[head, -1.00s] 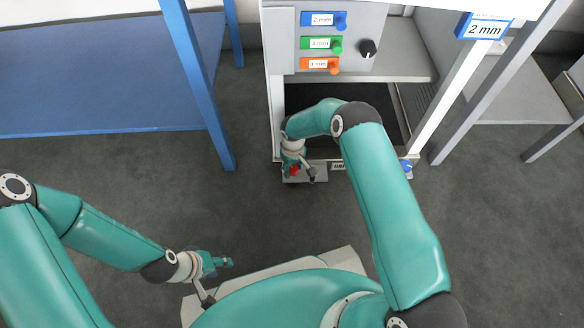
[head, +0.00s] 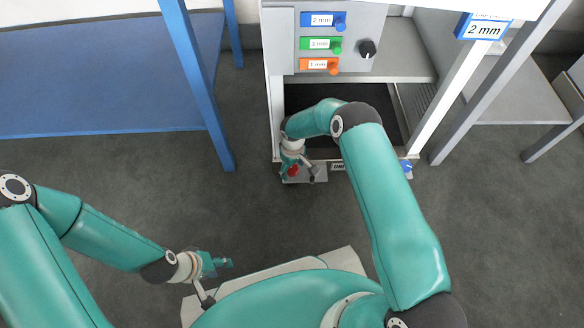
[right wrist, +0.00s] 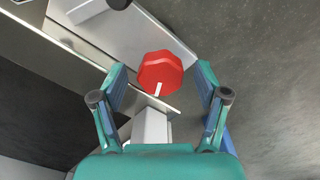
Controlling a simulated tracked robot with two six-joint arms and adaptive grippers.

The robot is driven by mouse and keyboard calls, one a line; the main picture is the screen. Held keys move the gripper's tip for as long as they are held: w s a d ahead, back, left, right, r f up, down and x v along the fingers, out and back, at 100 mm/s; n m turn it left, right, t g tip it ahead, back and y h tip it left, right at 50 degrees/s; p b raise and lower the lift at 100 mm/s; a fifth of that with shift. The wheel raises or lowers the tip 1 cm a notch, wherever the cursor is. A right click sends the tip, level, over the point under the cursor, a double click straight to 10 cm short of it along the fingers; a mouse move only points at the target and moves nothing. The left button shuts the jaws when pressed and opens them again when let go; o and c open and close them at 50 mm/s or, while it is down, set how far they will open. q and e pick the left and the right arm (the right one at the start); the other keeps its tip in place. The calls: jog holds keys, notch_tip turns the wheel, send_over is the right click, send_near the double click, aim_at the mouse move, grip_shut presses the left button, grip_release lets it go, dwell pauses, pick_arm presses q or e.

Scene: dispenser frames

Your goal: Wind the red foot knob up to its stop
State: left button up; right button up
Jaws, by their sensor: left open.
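The red foot knob (head: 293,171) is low at the front left corner of the dispenser frame, partly hidden by my right gripper. In the right wrist view the faceted red knob (right wrist: 160,70), with a white mark on its lower edge, sits between my fingertips. My right gripper (right wrist: 161,73) is open, with a finger on each side and a visible gap to the knob on both sides. My right gripper (head: 298,170) is seen from above in the head view. My left gripper (head: 225,264) is open and empty over the floor, near my base.
A blue knob (head: 406,166) is at the frame's front right corner. The panel above has blue, green and orange tabs (head: 320,43) and a black dial (head: 367,49). A blue table (head: 100,85) stands left. The floor between is clear.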

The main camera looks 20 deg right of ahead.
notch_tip(320, 180, up, 12)
dwell(0.7)
jog(key=shift+f, duration=0.1)
